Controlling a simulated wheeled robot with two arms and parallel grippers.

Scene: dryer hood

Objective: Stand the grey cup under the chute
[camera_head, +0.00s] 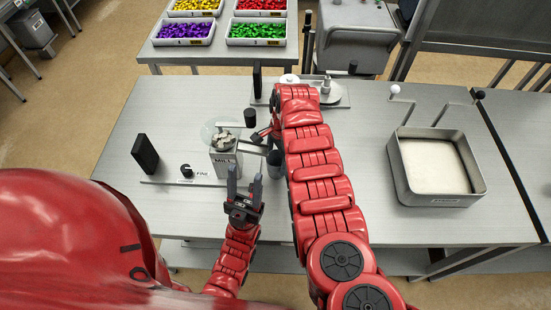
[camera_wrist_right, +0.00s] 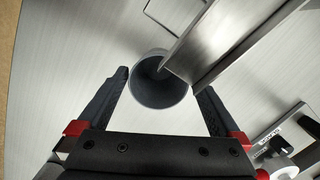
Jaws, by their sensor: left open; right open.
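The grey cup (camera_wrist_right: 150,92) stands upright on the bench in the right wrist view, its open mouth facing the camera. The metal chute (camera_wrist_right: 212,45) overlaps the right side of its rim in that view. The chute (camera_head: 257,148) slopes out from the mill (camera_head: 224,158) in the head view, with the cup (camera_head: 274,160) close by its end. My right gripper (camera_wrist_right: 164,82) is open, one finger on either side of the cup; contact is not clear. My left gripper (camera_head: 245,188) is open and empty, in front of the mill.
A black block (camera_head: 145,154) and a small knob (camera_head: 186,171) stand left of the mill. A metal tray with pale contents (camera_head: 430,201) sits at the right. Bins of coloured pieces (camera_head: 184,32) are on the far table. The bench between my right arm and the tray is clear.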

